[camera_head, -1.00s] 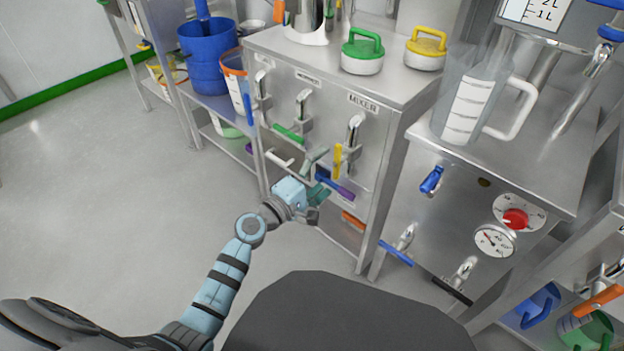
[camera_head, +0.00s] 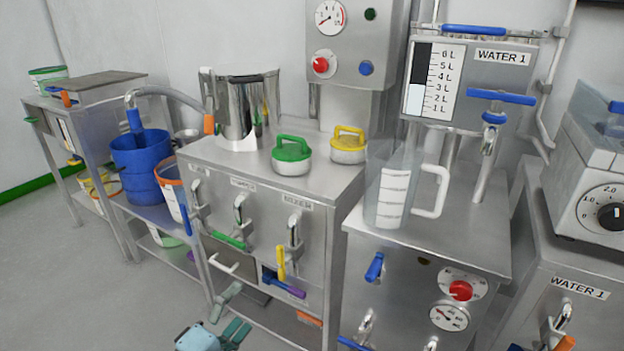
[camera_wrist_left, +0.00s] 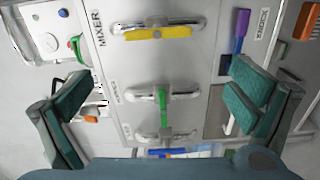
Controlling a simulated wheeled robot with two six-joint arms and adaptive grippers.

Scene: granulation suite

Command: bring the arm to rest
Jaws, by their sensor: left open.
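My left gripper (camera_head: 234,312) shows at the bottom of the head view, in front of the mixer cabinet (camera_head: 262,206). Its teal fingers stand wide apart in the left wrist view (camera_wrist_left: 158,80), with nothing between them. Beyond them, the cabinet front carries a yellow handle (camera_wrist_left: 157,33) and a green handle (camera_wrist_left: 163,107). A purple handle (camera_wrist_left: 241,30) is near the right finger. The fingers appear apart from these handles. Most of my left arm is below the head view. My right gripper is not in view.
A green-lidded pot (camera_head: 292,157) and a yellow-lidded pot (camera_head: 347,147) stand on the cabinet. A clear jug (camera_head: 395,190) stands on the bench to the right. Blue buckets (camera_head: 141,160) are at left. Open floor (camera_head: 60,290) lies at the lower left.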

